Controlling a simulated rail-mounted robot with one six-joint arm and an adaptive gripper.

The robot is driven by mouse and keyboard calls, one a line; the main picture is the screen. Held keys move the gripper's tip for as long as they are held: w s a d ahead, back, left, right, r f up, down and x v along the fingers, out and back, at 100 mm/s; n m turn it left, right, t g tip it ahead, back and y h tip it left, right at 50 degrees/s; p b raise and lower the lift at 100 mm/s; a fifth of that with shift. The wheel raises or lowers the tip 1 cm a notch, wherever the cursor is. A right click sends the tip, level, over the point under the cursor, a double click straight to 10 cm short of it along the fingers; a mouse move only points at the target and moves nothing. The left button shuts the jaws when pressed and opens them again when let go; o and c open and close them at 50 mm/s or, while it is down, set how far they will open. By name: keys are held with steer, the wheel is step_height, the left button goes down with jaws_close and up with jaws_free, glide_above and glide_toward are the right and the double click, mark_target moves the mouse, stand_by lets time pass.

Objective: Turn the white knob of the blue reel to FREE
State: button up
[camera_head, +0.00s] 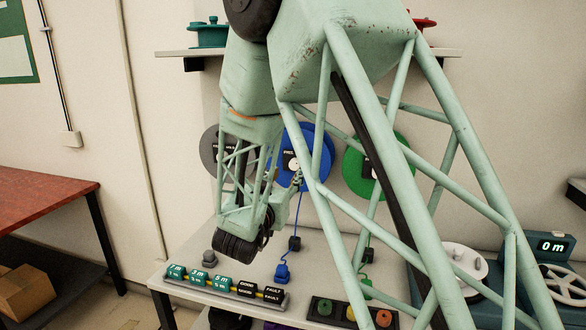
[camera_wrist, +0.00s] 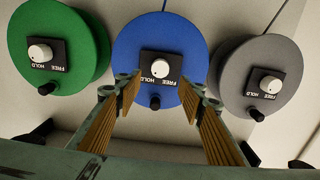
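The blue reel (camera_head: 318,142) hangs on the back wall between two other reels, partly hidden by my arm in the head view. In the wrist view the blue reel (camera_wrist: 138,40) fills the upper middle. Its white knob (camera_wrist: 160,68) sits on a black plate marked FREE and HOLD; which mark it points to is too small to tell. The knob (camera_head: 293,164) also shows in the head view. My gripper (camera_wrist: 160,91) is open and empty, its ribbed fingers pointing towards the knob from below in the wrist view, with no contact seen. The gripper (camera_head: 297,181) is small in the head view.
A grey reel (camera_head: 209,150) and a green reel (camera_head: 352,172) hang either side, each with a similar knob plate. Below, a bench holds a button strip (camera_head: 225,288), blue plug (camera_head: 282,273) and a metre machine (camera_head: 540,246). A shelf (camera_head: 175,53) runs above.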

mark_target(294, 164)
steer(key=w, duration=0.3)
steer(key=w+d, duration=0.1)
steer(key=w, duration=0.1)
steer(key=w+b, duration=0.1)
steer(key=w, duration=0.2)
steer(key=shift+w+d, duration=0.35)
steer(key=c, duration=0.8)
steer(key=shift+c, duration=0.2)
